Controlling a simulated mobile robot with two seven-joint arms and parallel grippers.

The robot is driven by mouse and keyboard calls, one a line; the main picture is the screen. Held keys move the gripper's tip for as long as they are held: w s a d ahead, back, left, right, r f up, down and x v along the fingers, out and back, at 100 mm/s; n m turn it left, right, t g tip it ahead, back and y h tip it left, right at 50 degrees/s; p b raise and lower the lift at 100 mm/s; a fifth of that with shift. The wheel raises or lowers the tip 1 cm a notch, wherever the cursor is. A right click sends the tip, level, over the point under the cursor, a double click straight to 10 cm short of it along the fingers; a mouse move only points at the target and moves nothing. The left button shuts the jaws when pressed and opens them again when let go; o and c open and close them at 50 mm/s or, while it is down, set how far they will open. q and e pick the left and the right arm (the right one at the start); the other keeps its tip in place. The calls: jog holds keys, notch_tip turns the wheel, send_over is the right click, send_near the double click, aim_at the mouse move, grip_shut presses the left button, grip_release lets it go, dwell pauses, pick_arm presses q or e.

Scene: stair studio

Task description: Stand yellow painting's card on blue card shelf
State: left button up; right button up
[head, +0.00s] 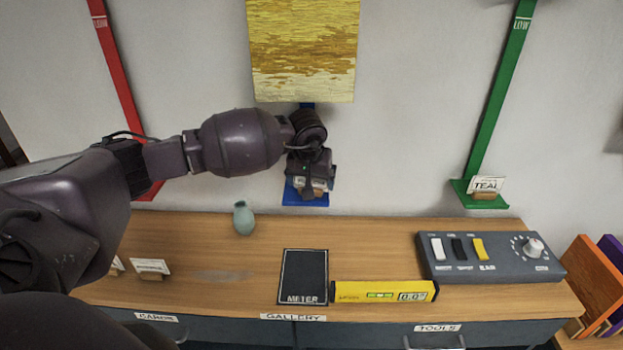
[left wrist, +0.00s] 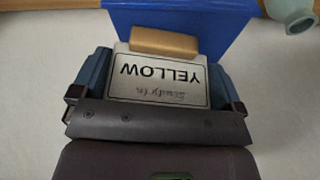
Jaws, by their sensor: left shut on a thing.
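The yellow painting (head: 303,50) hangs on the wall above the blue card shelf (head: 291,195). My left gripper (head: 314,190) is at this shelf and covers much of it. In the left wrist view, my left gripper (left wrist: 158,92) is shut on a white card (left wrist: 158,77) marked YELLOW, with a finger at each side edge. The card's wooden foot (left wrist: 165,41) lies over the blue shelf, which also shows in this view (left wrist: 205,16). I cannot tell whether the foot touches the shelf. My right gripper is not in view.
A green shelf (head: 470,199) at right holds a TEAL card (head: 485,185). A red strip (head: 118,75) is at left. Below are a teal vase (head: 243,219), a dark METER pad (head: 303,275), a yellow level (head: 385,291) and a switch box (head: 490,267). Another card (head: 150,266) stands at left.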

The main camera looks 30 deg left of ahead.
pick_arm(q)
jog(key=shift+f, duration=0.15)
jog(key=o, duration=0.6)
jog(key=shift+c, duration=0.2)
